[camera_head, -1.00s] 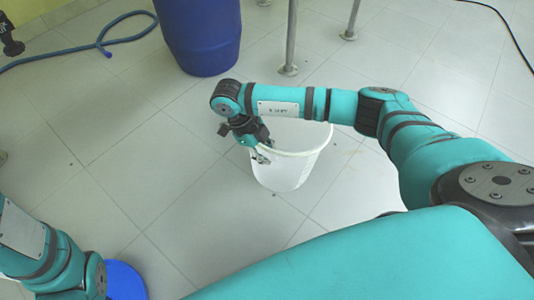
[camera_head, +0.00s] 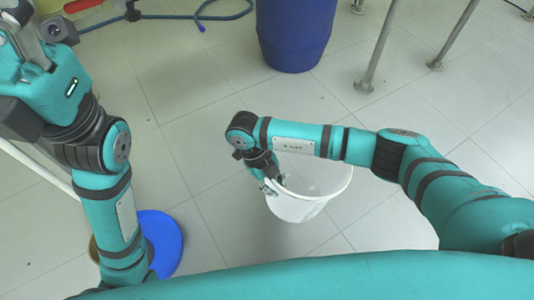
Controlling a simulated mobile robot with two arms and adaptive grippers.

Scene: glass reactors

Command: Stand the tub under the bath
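The tub, a white bucket (camera_head: 322,197), is at the centre of the head view, with its open top facing up and tilted a little. My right gripper (camera_head: 270,183) is at the tub's left rim, its fingers closed on the rim wall. The tub's base is low over the floor; I cannot tell whether it touches. My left gripper (camera_head: 22,48) is in the upper left corner, close to the camera and partly cut off; its finger opening cannot be made out. I cannot make out the bath in this view.
A blue barrel (camera_head: 297,30) stands at the top centre. Metal legs (camera_head: 378,50) stand on the floor to its right. A blue hose (camera_head: 180,16) lies at the top left. A blue round object (camera_head: 162,240) is beside my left arm. Tiled floor between is clear.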

